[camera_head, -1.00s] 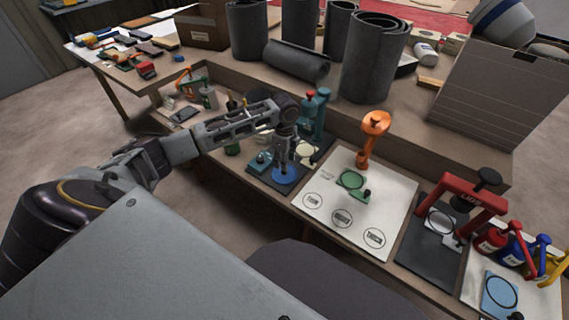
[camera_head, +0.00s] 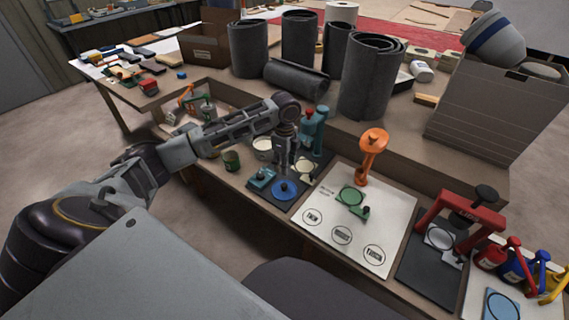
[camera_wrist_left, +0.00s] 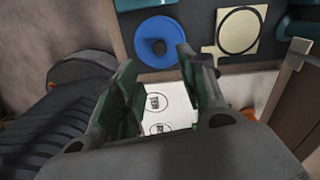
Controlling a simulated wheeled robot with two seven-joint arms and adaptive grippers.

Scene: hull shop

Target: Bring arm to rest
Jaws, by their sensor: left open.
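My left arm comes in from the left in the head view, and its gripper (camera_head: 285,165) hangs above the bench over the dark mat. The gripper is open and empty. In the left wrist view its two green-padded fingers (camera_wrist_left: 155,92) stand apart with nothing between them. Below it are a round blue disc (camera_head: 284,190) with a dark knob and a small teal tool (camera_head: 262,177). The blue disc also shows in the left wrist view (camera_wrist_left: 145,44), apart from the fingers. My right gripper is not seen.
A white sheet (camera_head: 328,232) with printed circles lies beside the mat, with an orange tool (camera_head: 371,160) on it. A red press (camera_head: 468,214) and several bottles stand to the right. Dark rolls (camera_head: 372,80) and a cardboard box (camera_head: 208,42) stand on the raised shelf behind.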

